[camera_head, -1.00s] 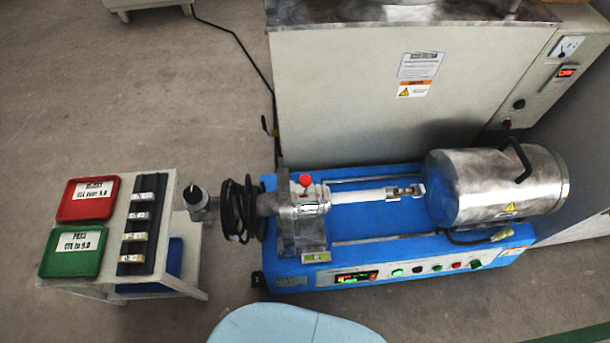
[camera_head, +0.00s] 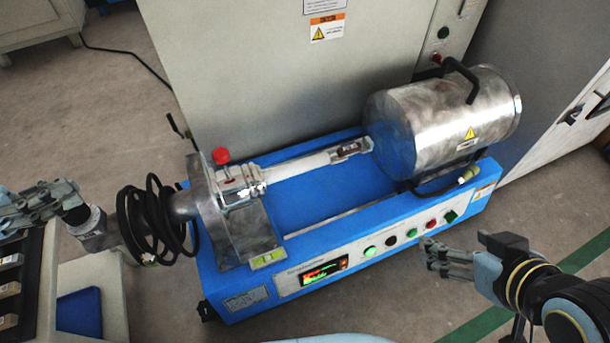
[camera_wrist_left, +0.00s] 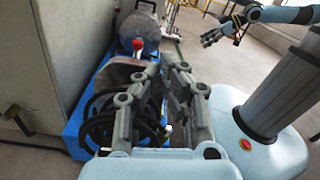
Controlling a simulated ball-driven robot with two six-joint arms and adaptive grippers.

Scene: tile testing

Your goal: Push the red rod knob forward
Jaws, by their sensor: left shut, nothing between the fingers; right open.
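The red knob (camera_head: 221,155) stands upright on the clamp near the left end of the metal rod (camera_head: 312,163) on the blue machine. It also shows in the left wrist view (camera_wrist_left: 137,45), beyond my fingers. My left gripper (camera_head: 70,194) is shut and empty at the left edge, left of the black cable coil and well short of the knob. In the left wrist view its fingers (camera_wrist_left: 163,78) point toward the machine. My right gripper (camera_head: 428,256) is open and empty at the lower right, in front of the machine's front panel.
A steel cylinder (camera_head: 425,120) sits at the machine's right end. A black cable coil (camera_head: 150,225) surrounds the tube left of the clamp. The blue base (camera_head: 330,225) has buttons along its front. A grey cabinet (camera_head: 250,85) stands behind. A small table (camera_head: 95,275) is at lower left.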

